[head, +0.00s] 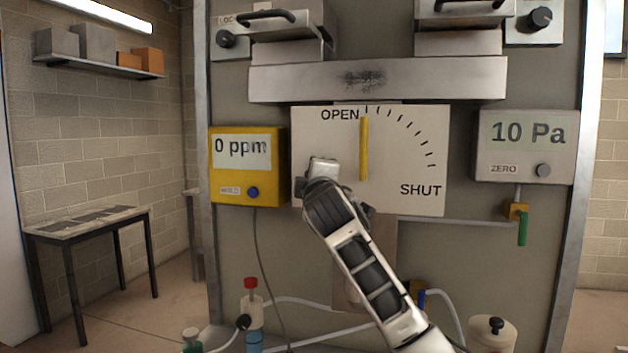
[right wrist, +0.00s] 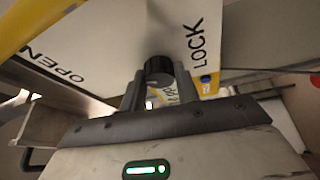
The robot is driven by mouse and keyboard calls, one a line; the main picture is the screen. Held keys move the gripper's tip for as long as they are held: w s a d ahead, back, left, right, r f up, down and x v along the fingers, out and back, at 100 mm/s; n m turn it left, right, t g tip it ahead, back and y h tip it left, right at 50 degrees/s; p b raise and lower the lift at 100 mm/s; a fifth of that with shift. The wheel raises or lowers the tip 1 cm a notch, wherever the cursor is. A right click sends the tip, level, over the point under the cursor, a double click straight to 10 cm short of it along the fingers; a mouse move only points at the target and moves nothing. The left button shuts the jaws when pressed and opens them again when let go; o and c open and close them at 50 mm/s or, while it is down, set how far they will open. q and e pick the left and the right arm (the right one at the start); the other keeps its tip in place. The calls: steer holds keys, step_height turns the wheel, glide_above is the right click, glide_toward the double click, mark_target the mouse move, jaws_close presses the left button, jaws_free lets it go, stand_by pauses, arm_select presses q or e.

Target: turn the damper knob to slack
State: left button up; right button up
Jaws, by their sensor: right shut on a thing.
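The damper panel (head: 410,190) is a white plate marked OPEN at its top and SHUT at its lower right. Its yellow pointer (head: 364,150) stands upright near OPEN. The damper knob (right wrist: 158,70) is dark and ridged, in the right wrist view, with the word LOCK printed to its right. My right gripper (right wrist: 158,90) is shut on the knob, one finger on each side. In the head view my right gripper (head: 322,168) is at the panel's lower left and hides the knob. No SLACK marking is readable. My left gripper is not in view.
A yellow meter (head: 230,185) reading 0 ppm sits just left of the panel. A grey gauge (head: 500,150) reading 10 Pa is at its right. A metal duct (head: 290,82) crosses above. Hoses and a bottle (head: 253,315) stand low in front.

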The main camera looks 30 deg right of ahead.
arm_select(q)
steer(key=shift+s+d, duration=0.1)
arm_select(e)
steer(key=shift+n+g+y, duration=0.4)
steer(key=shift+n, duration=1.2)
steer(key=o, duration=1)
steer(key=shift+c, duration=0.2)
steer(key=shift+r, duration=0.1)
arm_select(q)
steer(key=b, duration=0.1)
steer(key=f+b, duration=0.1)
steer(key=b, duration=0.1)
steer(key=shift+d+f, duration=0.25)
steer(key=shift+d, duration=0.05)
arm_select(e)
steer(key=v, duration=1.6)
steer(key=shift+r, duration=0.15)
